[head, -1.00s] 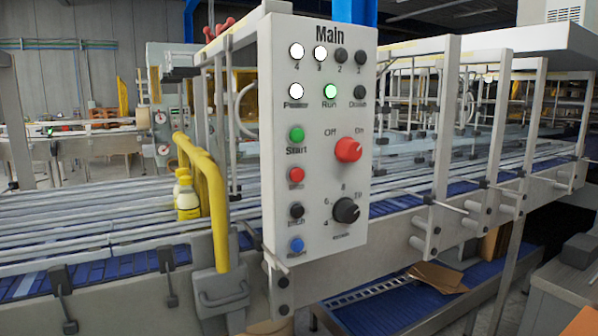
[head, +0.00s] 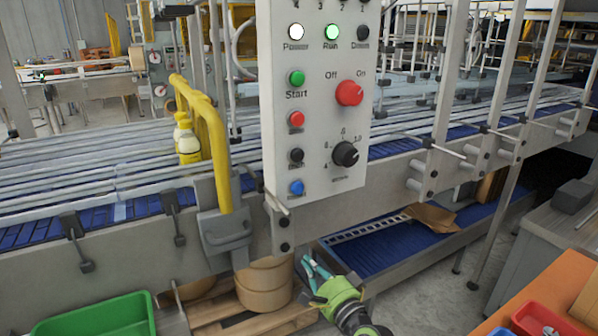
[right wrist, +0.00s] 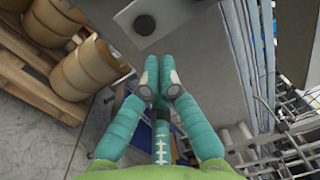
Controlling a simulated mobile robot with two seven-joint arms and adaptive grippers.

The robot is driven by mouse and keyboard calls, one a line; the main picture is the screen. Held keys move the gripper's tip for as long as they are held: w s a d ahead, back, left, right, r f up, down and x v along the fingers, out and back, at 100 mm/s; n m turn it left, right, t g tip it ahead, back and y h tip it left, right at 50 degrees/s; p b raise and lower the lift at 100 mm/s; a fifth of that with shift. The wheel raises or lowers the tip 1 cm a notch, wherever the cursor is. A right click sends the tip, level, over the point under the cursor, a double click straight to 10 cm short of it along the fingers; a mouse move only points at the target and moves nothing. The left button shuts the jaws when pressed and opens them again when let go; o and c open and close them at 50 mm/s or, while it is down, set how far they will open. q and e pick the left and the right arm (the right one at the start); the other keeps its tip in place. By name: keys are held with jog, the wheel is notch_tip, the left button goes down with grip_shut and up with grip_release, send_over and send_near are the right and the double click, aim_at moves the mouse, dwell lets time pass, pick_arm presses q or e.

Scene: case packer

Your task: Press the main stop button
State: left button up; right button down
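The white control panel (head: 318,165) hangs on the front of the conveyor in the head view. A small red button (head: 296,119) sits below the green Start button (head: 296,78); its label is too blurred to read. A larger red Off/On knob (head: 349,93) is to its right. My right gripper (head: 312,268) is low in the head view, below the panel and apart from it. In the right wrist view its teal fingers (right wrist: 160,76) come together at the tips with nothing between them. My left gripper is not in view.
A yellow rail (head: 205,140) stands left of the panel, by a yellow bottle (head: 186,140). A green bin (head: 100,318) is at lower left. Brown rolls (head: 265,285) on a pallet lie below. An orange surface with a red tray (head: 545,322) is at lower right.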

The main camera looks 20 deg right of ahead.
notch_tip(320, 180, up, 18)
jog(key=s+m+t+y, duration=0.1)
jog(key=s+m+t, duration=0.2)
jog(key=t, duration=0.1)
jog(key=t+y+p, duration=0.2)
jog(key=t+y, duration=0.1)
jog(key=y, duration=0.1)
send_near(297, 119)
jog(key=s+r, duration=0.6)
jog(key=shift+w+a+f+m, duration=0.1)
jog(key=shift+w+a+m, duration=0.05)
jog(key=shift+a+m, duration=0.15)
jog(key=shift+w, duration=0.1)
jog(key=shift+w+a+b, duration=0.2)
jog(key=shift+w+b, duration=0.5)
jog(key=shift+w, duration=1.45)
jog(key=shift+w+a+b, duration=0.15)
jog(key=shift+w+b, duration=0.55)
jog(key=shift+w, duration=1.5)
jog(key=shift+w, duration=0.4)
